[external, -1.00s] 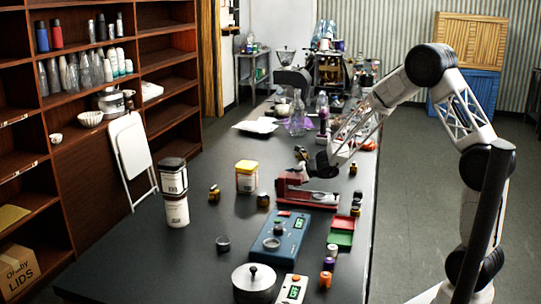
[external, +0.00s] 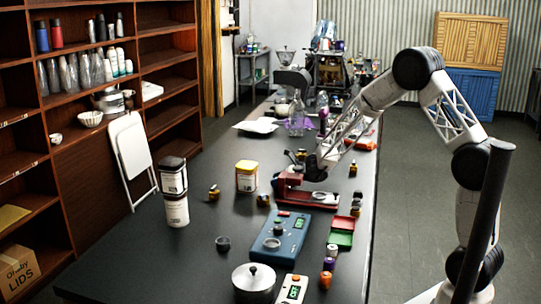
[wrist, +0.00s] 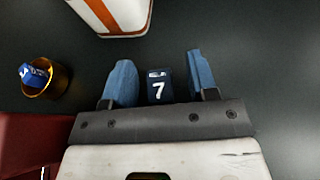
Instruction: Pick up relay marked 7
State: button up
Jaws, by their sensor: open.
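The relay marked 7 (wrist: 158,87) is a small dark block with a white 7 on its face. In the wrist view it sits between the two blue fingers of my gripper (wrist: 158,72), with dark gaps on both sides. The fingers are open and do not visibly touch it. In the external view my gripper (external: 315,172) is low over the table just behind the red device (external: 308,196). I cannot pick out the relay there.
A brass-coloured cup (wrist: 48,82) with a blue piece in it is left of the fingers. A white container with orange stripes (wrist: 125,14) stands just ahead. The red device also shows at lower left (wrist: 30,140). The table to the right (wrist: 280,80) is clear.

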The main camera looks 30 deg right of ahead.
jog(key=shift+w+a, duration=0.15)
jog(key=shift+a, duration=0.05)
dwell(0.5)
grip_shut()
jog(key=shift+r, duration=4.95)
